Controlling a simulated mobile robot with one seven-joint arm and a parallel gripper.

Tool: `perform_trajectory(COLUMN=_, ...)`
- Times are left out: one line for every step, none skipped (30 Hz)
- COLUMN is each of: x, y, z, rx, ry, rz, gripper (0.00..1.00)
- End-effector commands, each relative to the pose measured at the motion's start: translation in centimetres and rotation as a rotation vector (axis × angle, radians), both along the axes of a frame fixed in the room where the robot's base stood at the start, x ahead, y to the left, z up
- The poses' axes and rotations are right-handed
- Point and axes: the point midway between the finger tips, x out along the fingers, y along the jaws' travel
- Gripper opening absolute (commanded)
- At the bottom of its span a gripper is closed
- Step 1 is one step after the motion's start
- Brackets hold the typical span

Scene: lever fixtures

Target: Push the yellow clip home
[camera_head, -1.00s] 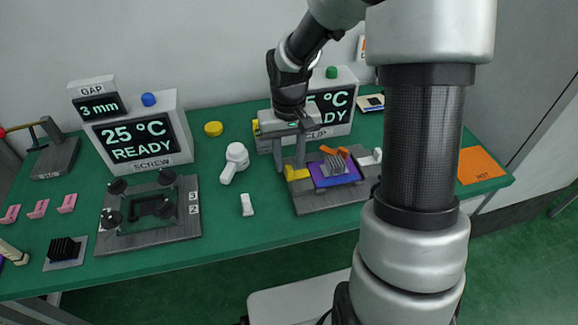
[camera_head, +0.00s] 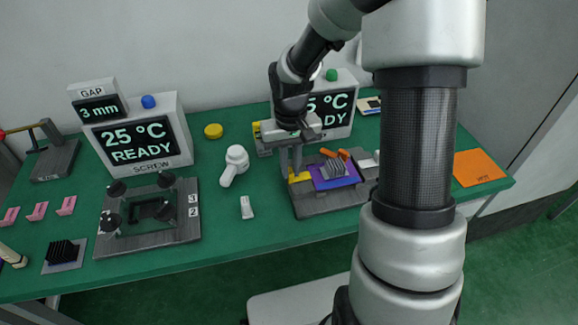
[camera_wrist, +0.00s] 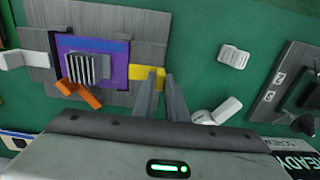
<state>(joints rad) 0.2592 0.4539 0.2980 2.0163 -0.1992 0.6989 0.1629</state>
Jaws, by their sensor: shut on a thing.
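The yellow clip (camera_head: 300,176) sits at the left side of the purple board on the clip fixture (camera_head: 335,201). The wrist view shows the clip (camera_wrist: 140,77) with its inner end against the purple board's edge. My gripper (camera_head: 291,172) is over the clip's outer end, fingers pointing down. In the wrist view my gripper (camera_wrist: 162,80) has its two fingers close together on the clip's end, which is partly hidden between them. The purple board (camera_head: 347,180) carries a grey finned heatsink (camera_head: 334,167). An orange clip (camera_head: 335,153) stands beside the heatsink.
A white lever (camera_wrist: 22,59) is on the fixture's far side from the yellow clip. A display (camera_head: 329,104) stands close behind my gripper. A white handled part (camera_head: 235,164) and a small white block (camera_head: 247,207) lie left on the green table. The screw fixture (camera_head: 151,215) is further left.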

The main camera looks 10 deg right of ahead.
Motion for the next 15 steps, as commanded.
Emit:
perform_trajectory(x=0.0, y=-1.0, z=0.2, rx=-0.002, ry=0.0, rz=-0.004, gripper=0.0)
perform_trajectory(x=0.0, y=-1.6, z=0.2, rx=-0.002, ry=0.0, rz=-0.005, gripper=0.0)
perform_trajectory(x=0.0, y=-2.3, z=0.3, rx=-0.002, ry=0.0, rz=-0.004, gripper=0.0)
perform_trajectory(x=0.0, y=-2.9, z=0.2, rx=-0.002, ry=0.0, rz=-0.006, gripper=0.0)
perform_trajectory(x=0.0, y=-3.4, z=0.2, rx=-0.002, ry=0.0, rz=-0.005, gripper=0.0)
perform_trajectory(x=0.0, y=-3.9, z=0.2, rx=-0.001, ry=0.0, rz=-0.005, gripper=0.0)
perform_trajectory(x=0.0, y=-4.2, z=0.2, rx=-0.001, ry=0.0, rz=-0.003, gripper=0.0)
perform_trajectory(x=0.0, y=-4.5, z=0.1, rx=-0.001, ry=0.0, rz=-0.004, gripper=0.0)
perform_trajectory(x=0.0, y=-4.7, z=0.1, rx=-0.002, ry=0.0, rz=-0.003, gripper=0.0)
perform_trajectory(x=0.0, y=-4.8, z=0.1, rx=-0.002, ry=0.0, rz=-0.002, gripper=0.0)
perform_trajectory(x=0.0, y=-4.9, z=0.0, rx=-0.002, ry=0.0, rz=-0.001, gripper=0.0)
perform_trajectory(x=0.0, y=-4.9, z=0.0, rx=-0.003, ry=0.0, rz=-0.001, gripper=0.0)
perform_trajectory(x=0.0, y=-4.9, z=0.0, rx=-0.003, ry=-0.001, rz=-0.001, gripper=0.0)
perform_trajectory(x=0.0, y=-5.0, z=0.0, rx=-0.003, ry=-0.001, rz=-0.001, gripper=0.0)
perform_trajectory(x=0.0, y=-5.0, z=0.0, rx=-0.004, ry=-0.001, rz=-0.001, gripper=0.0)
